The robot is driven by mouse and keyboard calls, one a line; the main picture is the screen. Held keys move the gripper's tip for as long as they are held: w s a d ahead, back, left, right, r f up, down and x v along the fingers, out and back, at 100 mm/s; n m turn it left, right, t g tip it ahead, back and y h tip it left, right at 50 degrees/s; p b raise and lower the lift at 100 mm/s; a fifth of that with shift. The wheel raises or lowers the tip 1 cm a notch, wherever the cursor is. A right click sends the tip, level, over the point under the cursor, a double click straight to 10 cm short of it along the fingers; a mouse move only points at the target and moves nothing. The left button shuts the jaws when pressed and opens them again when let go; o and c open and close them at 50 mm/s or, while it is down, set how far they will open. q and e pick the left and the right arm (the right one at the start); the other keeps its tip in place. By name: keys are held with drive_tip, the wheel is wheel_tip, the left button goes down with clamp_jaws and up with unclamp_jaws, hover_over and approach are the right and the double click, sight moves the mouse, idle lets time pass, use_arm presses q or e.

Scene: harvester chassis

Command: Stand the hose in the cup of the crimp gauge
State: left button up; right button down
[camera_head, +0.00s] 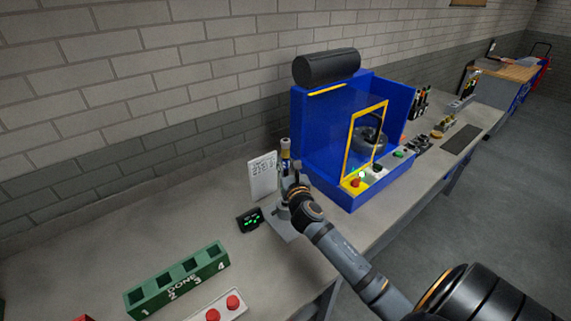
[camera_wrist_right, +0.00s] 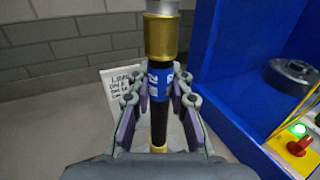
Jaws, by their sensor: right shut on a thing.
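My right gripper (camera_head: 291,178) is shut on the hose (camera_head: 286,152), a short upright piece whose upper end rises above the fingers. In the right wrist view the hose (camera_wrist_right: 161,38) has a gold fitting with a silver tip on top, a blue band between the fingers (camera_wrist_right: 160,88), and a black lower part ending in gold. The crimp gauge, a grey stand with a flat base (camera_head: 283,228), is directly below and behind my right gripper. Its cup is hidden by my gripper, so I cannot tell whether the hose's lower end is inside it. My left gripper is not in view.
A small black display (camera_head: 250,219) with green digits sits left of the gauge. A white written card (camera_head: 262,176) stands behind. A blue machine (camera_head: 325,150) with a yellow-framed opening stands close on the right. A green numbered rack (camera_head: 178,281) and a red-button panel (camera_head: 217,306) are nearer.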

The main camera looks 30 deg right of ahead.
drive_tip(key=shift+p, duration=0.35)
idle(0.5)
drive_tip(key=shift+f, duration=0.1)
idle(0.4)
drive_tip(key=shift+f+b, duration=2.75)
drive_tip(key=shift+f, duration=0.8)
drive_tip(key=c, duration=1.1)
unclamp_jaws()
drive_tip(key=shift+s, duration=0.1)
drive_tip(key=v, duration=1.2)
